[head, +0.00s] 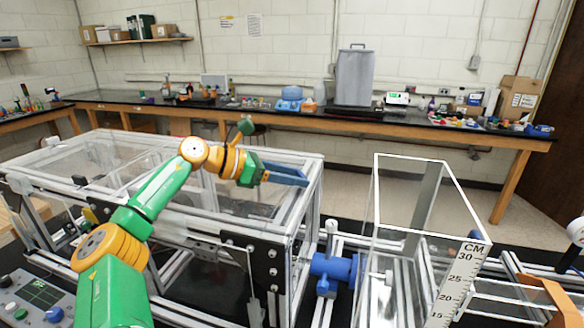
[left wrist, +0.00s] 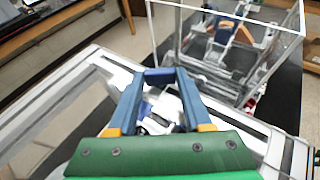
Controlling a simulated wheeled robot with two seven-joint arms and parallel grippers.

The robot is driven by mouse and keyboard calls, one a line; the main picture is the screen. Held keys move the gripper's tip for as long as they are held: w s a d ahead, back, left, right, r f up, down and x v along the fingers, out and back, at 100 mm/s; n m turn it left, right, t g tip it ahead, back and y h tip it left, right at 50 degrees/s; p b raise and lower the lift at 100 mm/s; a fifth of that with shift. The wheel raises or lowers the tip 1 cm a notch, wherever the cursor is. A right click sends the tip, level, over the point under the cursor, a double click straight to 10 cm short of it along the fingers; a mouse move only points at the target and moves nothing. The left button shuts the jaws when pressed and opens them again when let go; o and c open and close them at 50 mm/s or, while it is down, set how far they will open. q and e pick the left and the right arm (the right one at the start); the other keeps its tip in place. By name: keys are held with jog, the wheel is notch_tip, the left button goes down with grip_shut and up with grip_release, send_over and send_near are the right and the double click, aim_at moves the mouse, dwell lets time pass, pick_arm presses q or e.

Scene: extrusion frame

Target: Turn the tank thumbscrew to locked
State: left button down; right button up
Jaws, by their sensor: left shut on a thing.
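The clear tank (head: 408,236) with a white rim and a centimetre scale (head: 460,280) stands right of the extrusion frame. It also shows at the top of the left wrist view (left wrist: 275,50). A blue fitting (head: 333,268) with a rounded body sits low between frame and tank; I cannot tell whether it is the thumbscrew. My left gripper (head: 303,178) is raised over the frame's right corner, above and left of that fitting. My right gripper is not recognisable.
The aluminium extrusion frame (head: 262,247) with clear panels fills the left and middle. A control box (head: 38,300) stands at lower left. An orange bracket (head: 548,292) lies at right. A long bench (head: 300,110) runs along the back wall. Space above the tank is clear.

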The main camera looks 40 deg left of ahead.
pick_arm(q)
jog(key=shift+f, duration=0.1)
jog(key=c, duration=0.5)
grip_release()
jog(key=shift+o, duration=0.9)
jog(key=shift+w, duration=0.15)
jog(key=s+b, duration=0.1)
jog(key=b, duration=0.1)
jog(key=s+a+b, duration=0.1)
jog(key=b, duration=0.1)
jog(key=shift+s, duration=0.15)
jog(key=v, duration=0.2)
jog(key=b+v, duration=0.1)
jog(key=v, duration=0.1)
jog(key=shift+s+r, duration=0.1)
jog(key=shift+r, duration=0.4)
jog(key=shift+s+r, duration=0.1)
jog(key=shift+s, duration=0.05)
jog(key=shift+c, duration=0.2)
